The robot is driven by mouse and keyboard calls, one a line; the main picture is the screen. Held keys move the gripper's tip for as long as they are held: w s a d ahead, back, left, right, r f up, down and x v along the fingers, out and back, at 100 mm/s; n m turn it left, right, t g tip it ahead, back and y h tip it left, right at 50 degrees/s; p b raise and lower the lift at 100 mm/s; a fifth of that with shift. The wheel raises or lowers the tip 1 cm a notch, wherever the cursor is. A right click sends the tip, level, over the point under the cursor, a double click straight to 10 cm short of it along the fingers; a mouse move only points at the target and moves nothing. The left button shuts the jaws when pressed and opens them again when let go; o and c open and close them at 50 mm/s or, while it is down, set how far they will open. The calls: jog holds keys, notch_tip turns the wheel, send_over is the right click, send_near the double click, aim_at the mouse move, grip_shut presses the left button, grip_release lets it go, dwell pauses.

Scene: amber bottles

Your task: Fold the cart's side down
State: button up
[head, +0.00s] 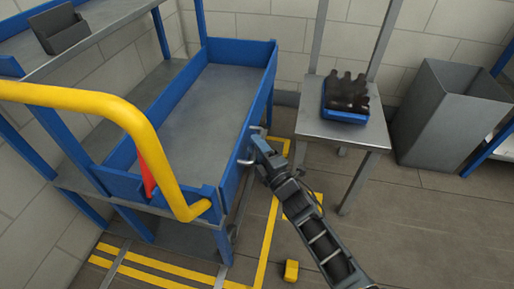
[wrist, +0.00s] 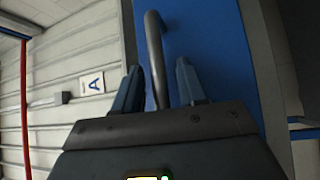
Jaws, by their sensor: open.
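The cart (head: 165,125) has a grey bed with blue sides and a yellow push rail (head: 140,120). Its near right side (head: 232,165) stands upright and carries a grey bar handle (head: 245,160). My gripper (head: 257,150) is at this handle, beside the outer face of the side. In the wrist view the handle (wrist: 155,55) reaches down between my two open fingers (wrist: 160,90), against the blue panel (wrist: 205,45). I cannot tell whether a finger touches it. A red part (head: 147,175) sits at the cart's near end by the rail.
A grey metal table (head: 340,135) right of the cart holds a blue crate (head: 345,117) of dark bottles. A grey bin (head: 450,115) stands farther right. A yellow block (head: 291,270) lies on the floor. Yellow floor lines (head: 268,240) run beside the cart.

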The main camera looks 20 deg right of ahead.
grip_shut()
dwell(0.3)
dwell(0.3)
